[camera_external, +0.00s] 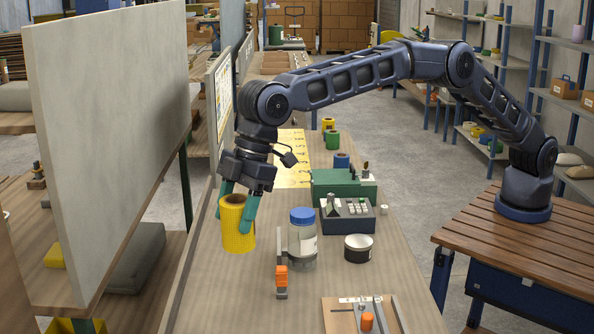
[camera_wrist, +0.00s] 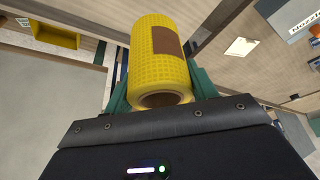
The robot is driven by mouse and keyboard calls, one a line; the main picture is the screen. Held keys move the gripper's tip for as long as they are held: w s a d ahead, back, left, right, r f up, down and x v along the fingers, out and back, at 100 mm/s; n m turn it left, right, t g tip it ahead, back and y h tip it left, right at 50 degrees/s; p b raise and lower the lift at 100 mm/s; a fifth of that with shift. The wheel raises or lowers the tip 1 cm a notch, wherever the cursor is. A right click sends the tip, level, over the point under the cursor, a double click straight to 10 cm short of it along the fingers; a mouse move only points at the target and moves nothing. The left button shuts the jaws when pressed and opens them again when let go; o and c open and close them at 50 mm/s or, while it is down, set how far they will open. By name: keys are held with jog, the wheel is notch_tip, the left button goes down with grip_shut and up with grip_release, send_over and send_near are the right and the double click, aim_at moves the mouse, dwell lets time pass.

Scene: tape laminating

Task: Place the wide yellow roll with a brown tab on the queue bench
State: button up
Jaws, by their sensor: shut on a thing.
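The wide yellow roll (camera_external: 237,232) is between the green fingers of my gripper (camera_external: 238,205), which is shut on it. In the wrist view the same roll (camera_wrist: 150,72) shows its brown tab (camera_wrist: 166,40) and open core. In the external view the roll stands roughly upright over the near left part of a long wooden bench (camera_external: 215,295). I cannot tell whether its lower end touches the bench top. No label shows which bench is the queue bench. A yellow numbered sheet (camera_external: 293,165) lies farther back on this bench.
A blue-lidded jar (camera_external: 302,250) and an orange-handled tool (camera_external: 281,277) stand right of the roll. A tall grey panel (camera_external: 110,130) rises at left. The bench's front left is clear.

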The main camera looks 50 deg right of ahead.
jog(key=w+d+m+t, duration=0.1)
jog(key=w+d+m, duration=0.1)
jog(key=w+d, duration=0.85)
jog(key=w+d+f+m+t+h, duration=0.1)
jog(key=w+d+m, duration=0.2)
jog(key=w+d, duration=0.7)
jog(key=w+d+m+t, duration=0.15)
jog(key=w+d, duration=0.45)
jog(key=w, duration=0.9)
jog(key=w+d+m+h, duration=0.1)
jog(key=w+d+m, duration=0.1)
jog(key=w+d, duration=0.5)
jog(key=w+d+f+m, duration=0.1)
jog(key=w+d, duration=0.2)
jog(key=d, duration=0.7)
jog(key=w+d+m+h, duration=0.1)
jog(key=w+d+m, duration=0.1)
jog(key=w+d, duration=0.5)
jog(key=d+f+m+h, duration=0.25)
jog(key=d+m, duration=0.55)
jog(key=d, duration=3.9)
jog(key=shift+t, duration=0.35)
jog(key=f, duration=1.3)
jog(key=s+f, duration=0.1)
jog(key=f, duration=0.6)
jog(key=shift+f, duration=0.1)
